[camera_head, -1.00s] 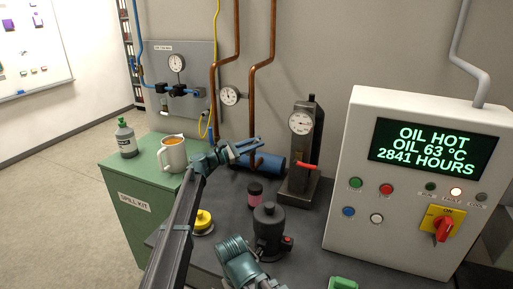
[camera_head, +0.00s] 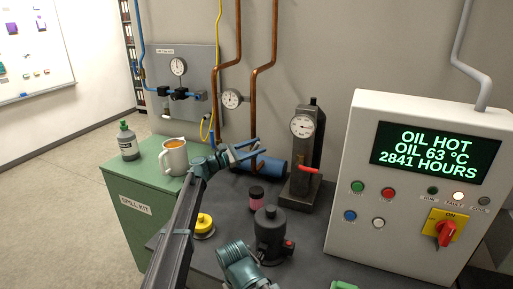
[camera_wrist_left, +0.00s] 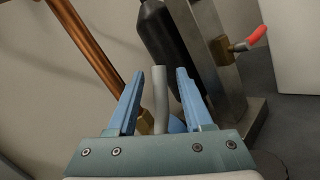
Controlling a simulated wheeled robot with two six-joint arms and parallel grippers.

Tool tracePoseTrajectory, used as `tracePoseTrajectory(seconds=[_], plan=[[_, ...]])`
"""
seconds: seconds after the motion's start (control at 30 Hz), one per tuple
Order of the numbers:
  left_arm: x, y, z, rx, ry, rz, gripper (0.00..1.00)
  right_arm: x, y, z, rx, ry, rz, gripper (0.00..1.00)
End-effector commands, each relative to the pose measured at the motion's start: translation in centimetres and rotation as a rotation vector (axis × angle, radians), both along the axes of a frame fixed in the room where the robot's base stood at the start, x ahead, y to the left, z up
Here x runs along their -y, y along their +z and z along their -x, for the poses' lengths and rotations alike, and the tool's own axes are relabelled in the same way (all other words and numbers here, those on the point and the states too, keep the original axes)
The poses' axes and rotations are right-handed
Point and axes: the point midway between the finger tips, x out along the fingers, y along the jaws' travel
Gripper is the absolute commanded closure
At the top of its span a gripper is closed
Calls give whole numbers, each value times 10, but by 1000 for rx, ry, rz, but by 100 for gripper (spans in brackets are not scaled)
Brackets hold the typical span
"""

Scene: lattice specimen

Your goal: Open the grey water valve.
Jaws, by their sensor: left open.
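My left gripper (camera_head: 257,147) is open in the head view, in front of the copper pipe and above the blue cylinder. In the left wrist view its two blue fingers (camera_wrist_left: 155,85) stand apart with a grey, slightly bent rod (camera_wrist_left: 160,98) showing between them. The rod looks like the grey valve's lever. I see no clear contact between fingers and rod. I cannot make out the grey valve's body in the head view. A different lever, red on a brass fitting (camera_head: 308,169), sits on the dark gauge column; it also shows in the left wrist view (camera_wrist_left: 250,40).
The blue cylinder (camera_head: 272,167) lies by the wall. Copper pipes (camera_head: 274,35), a gauge column (camera_head: 302,155) and a control cabinet (camera_head: 345,150) stand close by. A mug (camera_head: 174,158) and bottle (camera_head: 127,142) stand on the green spill-kit cabinet (camera_head: 128,183). A dark pump-like unit (camera_head: 269,232) stands in front.

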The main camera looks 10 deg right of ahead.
Motion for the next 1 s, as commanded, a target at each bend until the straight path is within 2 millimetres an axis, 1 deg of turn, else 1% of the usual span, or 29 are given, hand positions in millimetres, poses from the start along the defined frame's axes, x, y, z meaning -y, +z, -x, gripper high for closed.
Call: tracePoseTrajectory(seconds=[0.17,0.4,0.5,0.6,0.7,0.8,1.0], plan=[[-29,-6,8,-1,4,0,49,0,-6,0,0,0,0,49],[-79,-15,21,0,4,-1,49,0,-15,0,0,0,0,49],[-97,-18,25,0,4,-1,49,0,-18,0,0,0,0,49],[-111,-20,29,0,1,0,49,0,-20,0,0,0,0,49],[-121,-21,31,-1,3,-1,49,0,-21,0,0,0,0,49],[-126,-22,32,0,1,0,49,0,-22,0,0,0,0,49],[-129,-22,33,0,0,0,49,0,-22,0,0,0,0,49]])
